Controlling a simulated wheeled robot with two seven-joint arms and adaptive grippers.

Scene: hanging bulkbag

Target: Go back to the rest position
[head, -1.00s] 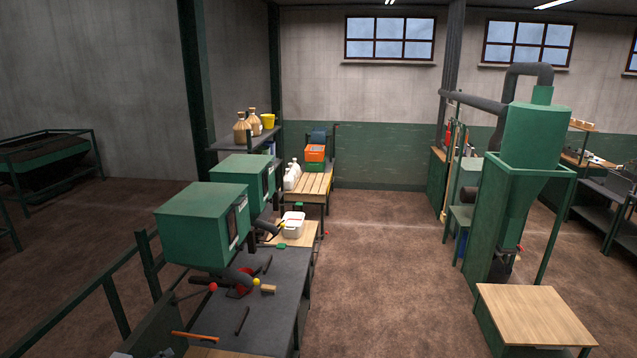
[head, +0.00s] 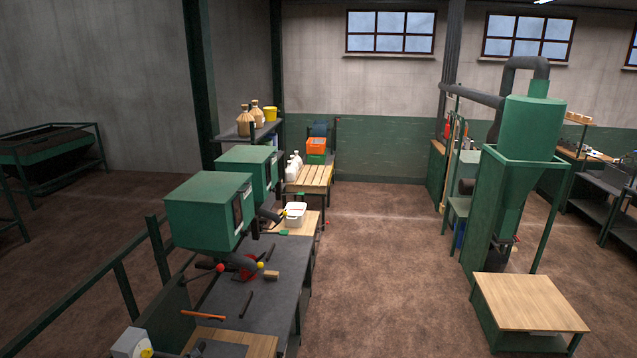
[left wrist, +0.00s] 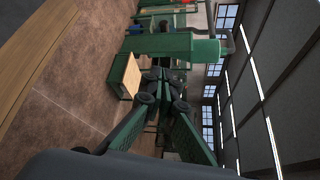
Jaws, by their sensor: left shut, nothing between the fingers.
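My left gripper (left wrist: 164,77) shows in the left wrist view, with dark finger linkages and green links reaching up from the lower edge. Its fingers are together and nothing is held between them. It is in free air, with the room behind it appearing turned on its side. In the head view I cannot make out either gripper. My right gripper is in neither view.
A dark workbench (head: 258,285) with two green boxes (head: 208,210) stands on the left. A green hopper machine (head: 530,125) and a low wooden-topped table (head: 530,302) stand on the right. Brown floor (head: 385,260) is clear between them.

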